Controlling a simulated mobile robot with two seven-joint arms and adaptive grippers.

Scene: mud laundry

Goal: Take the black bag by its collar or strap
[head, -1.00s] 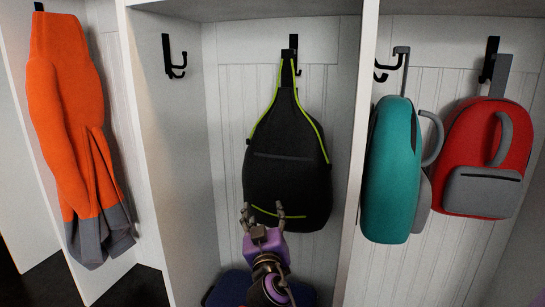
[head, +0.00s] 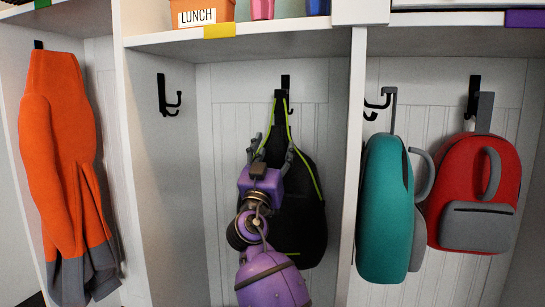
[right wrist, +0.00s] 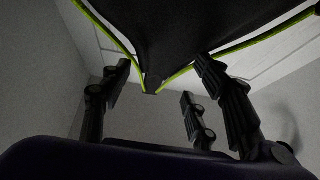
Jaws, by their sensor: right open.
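The black bag (head: 308,215) with lime-green trim hangs in the middle cubby. Its strap (head: 281,108) runs up to a black hook (head: 286,84) on the back wall. My right gripper (head: 273,148) is in front of the bag's upper part, below the hook, with its fingers spread and pointing up. My right arm hides much of the bag's left and middle. In the right wrist view the bag (right wrist: 185,30) fills the top and narrows to a tip between the open fingers (right wrist: 160,78). Nothing is gripped. My left gripper is out of view.
A shelf (head: 285,33) with an orange lunch bin (head: 205,14) runs above the cubby. A divider (head: 354,150) separates the bag from a teal bag (head: 385,210) and a red backpack (head: 475,190). An orange jacket (head: 62,150) hangs left. An empty hook (head: 168,96) is on the left partition.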

